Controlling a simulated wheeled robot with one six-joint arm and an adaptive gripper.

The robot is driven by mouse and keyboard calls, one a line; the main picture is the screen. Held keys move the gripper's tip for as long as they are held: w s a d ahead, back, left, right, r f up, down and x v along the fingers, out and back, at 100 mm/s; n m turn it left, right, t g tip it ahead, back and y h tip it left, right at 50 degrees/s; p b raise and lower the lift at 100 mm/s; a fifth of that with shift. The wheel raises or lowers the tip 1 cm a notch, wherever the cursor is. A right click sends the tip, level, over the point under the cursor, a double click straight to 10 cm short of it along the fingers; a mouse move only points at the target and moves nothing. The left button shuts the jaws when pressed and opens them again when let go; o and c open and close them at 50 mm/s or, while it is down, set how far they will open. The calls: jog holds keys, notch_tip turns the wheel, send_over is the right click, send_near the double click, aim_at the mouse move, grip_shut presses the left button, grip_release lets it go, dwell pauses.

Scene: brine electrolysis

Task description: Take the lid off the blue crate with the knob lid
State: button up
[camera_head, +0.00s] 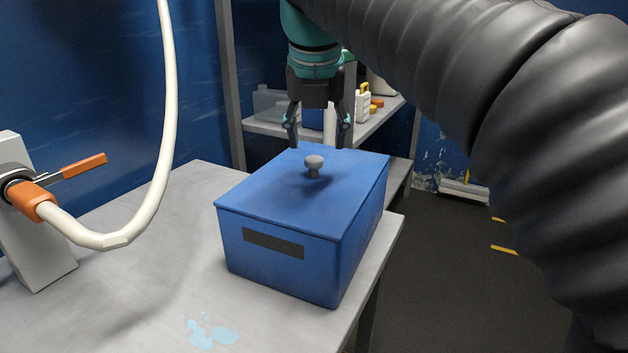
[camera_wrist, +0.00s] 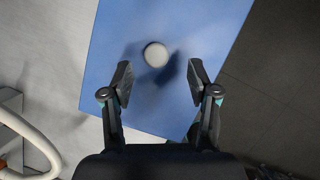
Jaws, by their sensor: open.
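The blue crate (camera_head: 262,275) stands on a grey table, with a dark label plate on its front side. Its blue lid (camera_head: 270,190) lies closed on top, with a grey round knob (camera_head: 314,162) near the middle. My gripper (camera_head: 318,143) is open, pointing down above the lid, and appears farther back than the knob. In the wrist view, the knob (camera_wrist: 156,54) shows between the lines of the two open fingers (camera_wrist: 160,82), ahead of their tips. Nothing is between the fingers. The inside of the crate is hidden.
A white hose (camera_head: 168,120) hangs at the left, joined to a fitting with an orange handle (camera_head: 82,166). A pale blue puddle (camera_head: 212,333) lies on the table front. A shelf (camera_head: 262,127) with bottles stands behind.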

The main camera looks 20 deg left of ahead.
aim_at(314, 158)
jog(key=shift+s+b+x, duration=0.2)
jog(key=shift+b+x, duration=0.45)
jog(key=shift+x, duration=2.15)
jog(key=shift+a, duration=0.15)
grip_shut()
